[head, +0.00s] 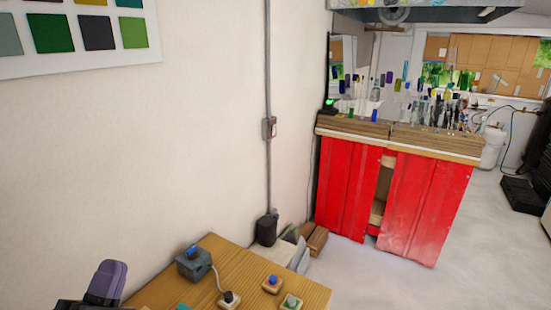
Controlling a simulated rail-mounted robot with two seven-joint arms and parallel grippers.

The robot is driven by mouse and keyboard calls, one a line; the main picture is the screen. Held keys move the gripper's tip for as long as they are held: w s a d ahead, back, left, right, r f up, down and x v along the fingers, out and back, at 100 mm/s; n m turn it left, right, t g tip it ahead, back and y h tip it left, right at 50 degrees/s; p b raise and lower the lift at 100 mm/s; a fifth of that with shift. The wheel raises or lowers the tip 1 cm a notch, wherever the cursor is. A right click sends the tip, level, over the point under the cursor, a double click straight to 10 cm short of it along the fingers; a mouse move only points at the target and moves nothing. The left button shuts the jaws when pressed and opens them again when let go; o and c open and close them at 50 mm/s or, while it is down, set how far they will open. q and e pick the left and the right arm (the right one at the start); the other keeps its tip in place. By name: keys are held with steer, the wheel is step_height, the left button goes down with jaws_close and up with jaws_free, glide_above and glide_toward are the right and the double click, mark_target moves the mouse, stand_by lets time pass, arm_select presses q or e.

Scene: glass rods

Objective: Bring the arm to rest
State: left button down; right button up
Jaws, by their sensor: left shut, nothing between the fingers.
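Part of my left arm with its gripper (106,282) shows at the lower left, beside the left edge of the wooden table. It is grey-purple and dark and is cut off by the bottom edge of the picture. The gripper is shut with nothing held; its fingertips are hard to make out. My right gripper is not in view.
The wooden table (228,258) carries a grey box with a blue knob (194,263) and small blocks with coloured buttons (272,284). A red cabinet (425,205) bearing many glass pieces stands at the back. Open floor (480,260) lies on the right.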

arm_select(q)
steer(key=s+a+f+n+g+y, duration=0.1)
steer(key=a+f+n+g+y, duration=0.1)
steer(key=f+n+g+y, duration=0.5)
steer(key=s+a+f+n+g+y, duration=0.15)
steer(key=f+n+g, duration=0.3)
steer(key=f, duration=0.75)
steer(key=s+d+f+n+g+h, duration=0.1)
steer(key=s+d+f+g, duration=0.1)
steer(key=s+f, duration=0.5)
steer(key=s+d+f+n+g+h, duration=0.2)
steer(key=s+f+g, duration=0.2)
steer(key=s+f, duration=0.4)
steer(key=s+d+f+n+g+h, duration=0.2)
steer(key=s+f+g, duration=0.1)
steer(key=s+f, duration=0.5)
steer(key=shift+d+f, duration=0.3)
steer(key=shift+f, duration=0.15)
step_height(320, 180, up, 18)
steer(key=p, duration=1.8)
steer(key=shift+s, duration=0.25)
steer(key=shift+s+a, duration=0.1)
steer(key=shift+a, duration=0.05)
